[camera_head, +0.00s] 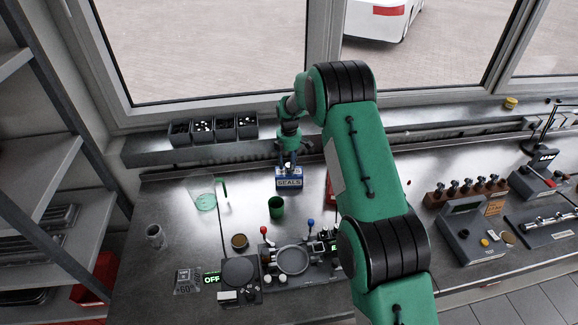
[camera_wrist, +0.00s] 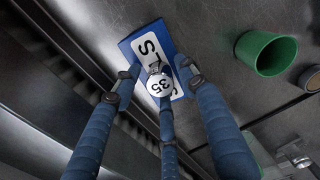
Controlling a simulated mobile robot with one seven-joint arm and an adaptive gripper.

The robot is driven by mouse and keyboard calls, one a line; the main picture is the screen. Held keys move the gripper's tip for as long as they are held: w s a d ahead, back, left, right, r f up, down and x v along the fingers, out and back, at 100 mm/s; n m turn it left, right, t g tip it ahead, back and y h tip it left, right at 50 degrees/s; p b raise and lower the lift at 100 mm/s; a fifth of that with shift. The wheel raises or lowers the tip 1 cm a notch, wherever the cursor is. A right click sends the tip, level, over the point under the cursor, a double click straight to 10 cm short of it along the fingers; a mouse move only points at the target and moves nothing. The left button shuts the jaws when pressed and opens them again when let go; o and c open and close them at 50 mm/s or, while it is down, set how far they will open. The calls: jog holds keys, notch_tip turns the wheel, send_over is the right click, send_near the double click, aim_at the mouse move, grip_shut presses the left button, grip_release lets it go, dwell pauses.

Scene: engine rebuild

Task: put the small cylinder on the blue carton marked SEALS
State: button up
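The blue carton marked SEALS (camera_head: 289,182) stands on the bench below the window. In the wrist view the carton (camera_wrist: 134,47) lies under my fingertips, its white label partly covered. The small cylinder (camera_wrist: 159,86), pale with "35" on its end face, is between my three blue fingers, over the carton's label. My gripper (camera_head: 287,163) is low at the carton in the head view; in the wrist view its fingertips (camera_wrist: 160,76) stand around the cylinder, with narrow gaps showing at the sides. Whether the cylinder touches the carton is hard to tell.
A green cup (camera_head: 276,208) stands just in front of the carton; it is close by in the wrist view (camera_wrist: 275,55). Dark bins (camera_head: 213,130) line the ledge behind. A clear beaker (camera_head: 205,195) stands left, and a fixture with a round pan (camera_head: 292,261) is in front.

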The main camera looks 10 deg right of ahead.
jog(key=shift+r, duration=0.1)
notch_tip(320, 180, up, 12)
dwell(1.0)
jog(key=shift+r, duration=0.15)
dwell(0.5)
jog(key=s+d+r+m+t, duration=0.3)
jog(key=s+r+m, duration=0.7)
jog(key=s+r, duration=1.7)
jog(key=s+d+m+t, duration=0.2)
jog(key=s+m, duration=0.7)
jog(key=s, duration=2.1)
jog(key=shift+s+r+m+t, duration=0.25)
jog(key=shift+r+m+t, duration=0.05)
jog(key=shift+r+m, duration=0.1)
